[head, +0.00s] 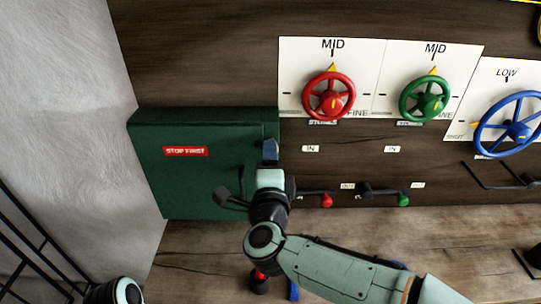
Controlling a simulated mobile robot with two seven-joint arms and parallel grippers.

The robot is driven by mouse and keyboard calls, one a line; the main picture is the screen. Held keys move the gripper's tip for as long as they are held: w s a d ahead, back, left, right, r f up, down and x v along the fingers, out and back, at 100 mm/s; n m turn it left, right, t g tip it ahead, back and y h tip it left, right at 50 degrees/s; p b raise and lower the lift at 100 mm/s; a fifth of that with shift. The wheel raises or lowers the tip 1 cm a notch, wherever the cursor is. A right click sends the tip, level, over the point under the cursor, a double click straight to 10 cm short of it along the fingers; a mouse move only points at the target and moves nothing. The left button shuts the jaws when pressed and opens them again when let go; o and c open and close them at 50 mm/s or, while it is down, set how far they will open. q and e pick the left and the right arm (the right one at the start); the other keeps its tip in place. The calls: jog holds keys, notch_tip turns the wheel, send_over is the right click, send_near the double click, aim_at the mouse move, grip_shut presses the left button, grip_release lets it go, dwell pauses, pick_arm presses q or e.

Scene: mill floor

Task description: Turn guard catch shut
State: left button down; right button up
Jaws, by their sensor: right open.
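The guard is a dark green box (190,185) with a red "STOP FIRST" label, standing against the dark wood panel at left. A small black catch-like handle (231,197) shows at the front right of the box; my right gripper is just right of it, and I cannot tell which way it is turned or whether they touch. My right gripper (270,152) is open, with its blue fingertip over the box's right edge. My wrist and arm hide the box's lower right corner. My left gripper is out of view.
To the right are a red handwheel (329,96), a green handwheel (425,99) and a blue handwheel (508,124). Below them are levers with a red knob (327,201) and a green knob (403,200). A pale wall (75,90) and black railing (35,250) bound the left.

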jog(key=s+b, duration=0.1)
jog(key=s, duration=1)
jog(key=shift+b, duration=0.3)
